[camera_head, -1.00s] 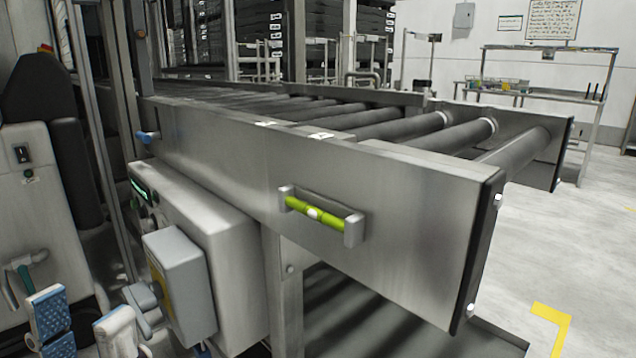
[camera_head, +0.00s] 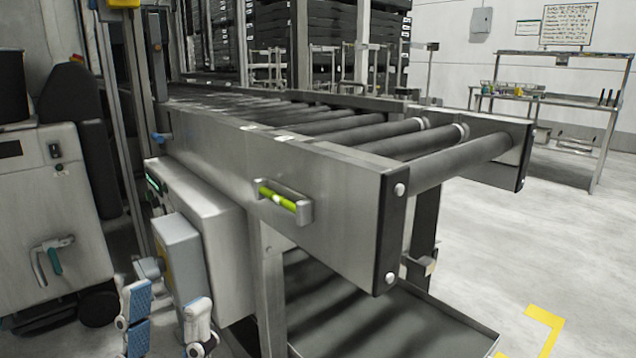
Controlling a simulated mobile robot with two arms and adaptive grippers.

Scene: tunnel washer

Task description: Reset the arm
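My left gripper (camera_head: 167,318) is at the bottom left of the head view. Its two pale fingers stand apart, and a blue ribbed pad shows on the left finger. Nothing shows between the fingers, so it is open and empty. It appears in front of the grey control boxes below the conveyor; the exact distance to them cannot be told. The rest of my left arm is out of the picture. My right gripper is not in view.
A roller conveyor (camera_head: 330,205) with a green-handled bar (camera_head: 278,199) fills the middle. A grey switch box (camera_head: 180,262) is near my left gripper. A wheeled white machine (camera_head: 40,215) stands at left. A metal table (camera_head: 545,97) stands at back right. The right floor is clear.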

